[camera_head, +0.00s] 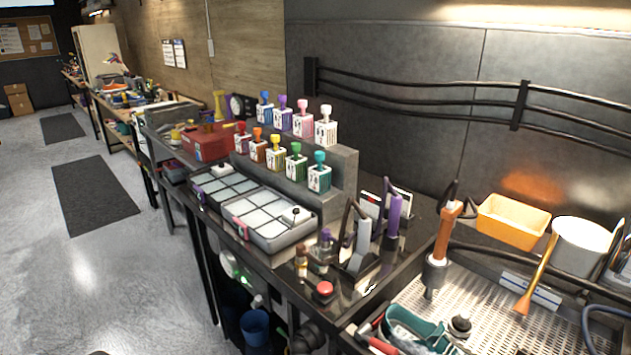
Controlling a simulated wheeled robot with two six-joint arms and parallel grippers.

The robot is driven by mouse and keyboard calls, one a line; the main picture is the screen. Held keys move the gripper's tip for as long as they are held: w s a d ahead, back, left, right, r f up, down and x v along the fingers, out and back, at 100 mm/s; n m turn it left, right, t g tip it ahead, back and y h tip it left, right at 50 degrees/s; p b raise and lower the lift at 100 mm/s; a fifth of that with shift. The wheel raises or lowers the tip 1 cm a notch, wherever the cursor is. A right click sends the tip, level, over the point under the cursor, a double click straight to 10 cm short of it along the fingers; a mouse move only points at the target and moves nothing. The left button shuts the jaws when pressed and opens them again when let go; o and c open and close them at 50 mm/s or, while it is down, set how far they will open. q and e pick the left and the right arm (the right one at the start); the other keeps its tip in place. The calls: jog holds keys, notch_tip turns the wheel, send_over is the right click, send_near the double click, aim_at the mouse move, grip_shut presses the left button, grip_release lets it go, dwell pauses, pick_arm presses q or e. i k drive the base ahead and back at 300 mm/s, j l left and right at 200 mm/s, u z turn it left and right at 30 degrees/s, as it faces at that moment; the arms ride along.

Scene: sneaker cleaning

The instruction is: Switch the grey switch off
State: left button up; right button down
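No grey switch can be made out for certain. A small pale grey box (210,47) at the end of a thin vertical conduit is on the wooden wall at the upper left; it is too small to tell whether it is a switch or how it is set. A round red button (323,289) sits at the front edge of the dark workbench (375,291). A white device with green lights (238,280) shows below the bench edge. Neither of my grippers is in view.
Stamp-like bottles with coloured knobs (277,149) stand on a grey step. Trays of light pads (268,217) lie before it. A perforated sink tray (485,300) holds a teal item (415,328). An orange bin (512,219) is behind.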

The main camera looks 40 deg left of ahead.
aim_at(258, 301)
jog(key=u, duration=1.65)
